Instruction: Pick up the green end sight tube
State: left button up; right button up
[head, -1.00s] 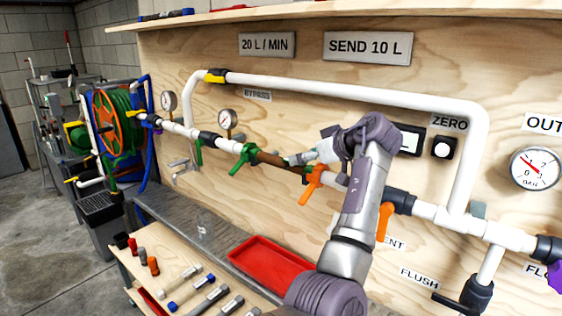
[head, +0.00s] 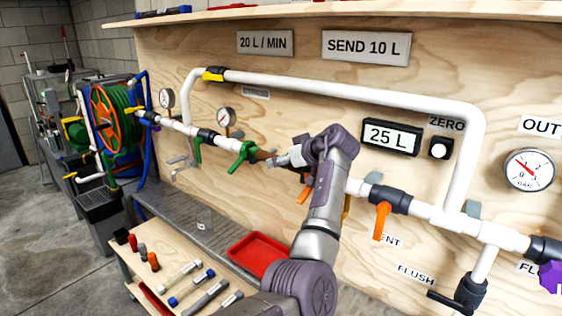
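I cannot pick out a sight tube with a green end for certain. A brown tube section (head: 264,156) sits in the white pipe line, just right of a green-handled valve (head: 242,155). My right gripper (head: 284,159) is at the right part of this brown section, in front of the pipe. Its fingers are small and partly hidden, so I cannot tell whether it is open or touches the tube. An orange valve handle (head: 305,195) shows partly behind my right arm. My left gripper is not in view.
A second orange-handled valve (head: 381,220) hangs to the right. A 25 L display (head: 391,137) is on the board. A white bypass pipe (head: 350,94) runs above.

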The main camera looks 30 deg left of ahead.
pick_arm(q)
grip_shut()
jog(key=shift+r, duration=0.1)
